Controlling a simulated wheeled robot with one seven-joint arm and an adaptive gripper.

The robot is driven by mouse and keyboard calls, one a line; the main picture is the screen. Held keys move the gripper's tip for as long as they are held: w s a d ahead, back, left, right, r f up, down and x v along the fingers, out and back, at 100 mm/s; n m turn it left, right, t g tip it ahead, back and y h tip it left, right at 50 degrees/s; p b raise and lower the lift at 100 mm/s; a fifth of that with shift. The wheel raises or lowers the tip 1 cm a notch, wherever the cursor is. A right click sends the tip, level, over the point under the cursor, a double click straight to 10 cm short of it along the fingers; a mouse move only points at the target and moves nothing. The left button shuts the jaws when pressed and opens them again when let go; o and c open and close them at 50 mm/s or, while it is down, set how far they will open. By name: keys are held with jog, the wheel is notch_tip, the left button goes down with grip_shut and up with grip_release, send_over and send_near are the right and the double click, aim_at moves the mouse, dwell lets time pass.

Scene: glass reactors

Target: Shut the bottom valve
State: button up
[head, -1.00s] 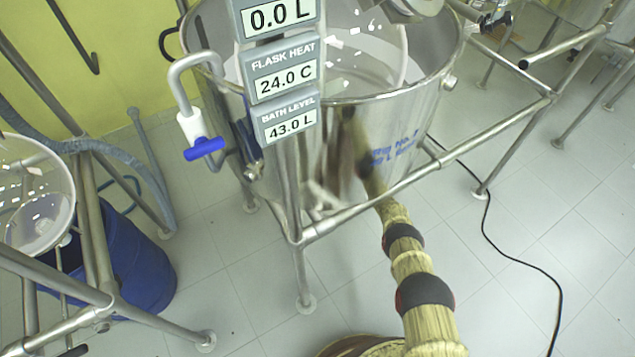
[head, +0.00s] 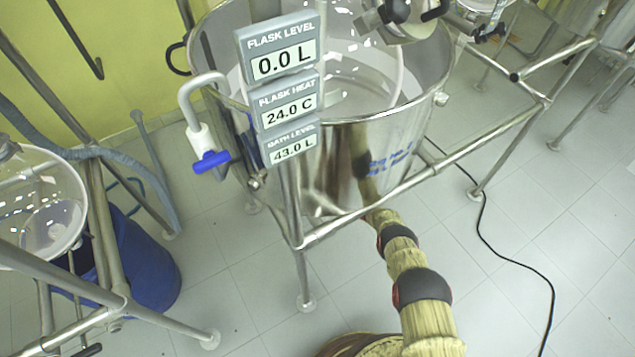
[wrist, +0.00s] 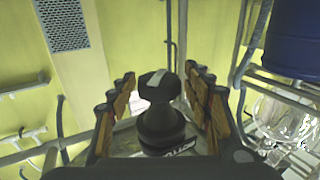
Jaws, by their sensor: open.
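In the wrist view, a black valve knob (wrist: 158,88) with a pale stripe on its top stands on a dark round body, between the fingers of my gripper (wrist: 160,98). The fingers are spread on both sides of the knob; a gap shows on each side, and I see no clear contact. In the head view my arm reaches toward the lower part of the steel bath (head: 335,165). My gripper and the black knob cannot be made out there. Whether the valve is open or shut is not clear.
Steel frame rails (head: 400,190) run around the bath, close to my arm. A blue-handled tap (head: 211,162) hangs at the bath's left. A readout panel (head: 278,60) stands in front. A blue barrel (head: 145,265) is at left. A black cable (head: 510,258) crosses the open floor at right.

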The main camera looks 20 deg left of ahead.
jog(key=m+t+h+p, duration=0.1)
jog(key=t+p, duration=0.1)
jog(key=m+t+h+p, duration=0.1)
jog(key=m+t+p, duration=0.1)
jog(key=shift+s+a+r+m+t, duration=0.1)
jog(key=shift+m+t, duration=0.2)
jog(key=shift+t, duration=0.1)
jog(key=shift+m+t+h, duration=0.6)
jog(key=shift+t, duration=0.3)
jog(key=shift+m+t+h+p, duration=0.3)
jog(key=shift+m+t+h, duration=0.1)
jog(key=shift+t, duration=0.1)
jog(key=c, duration=0.3)
jog(key=c, duration=0.7)
jog(key=shift+o, duration=0.2)
jog(key=shift+w, duration=0.25)
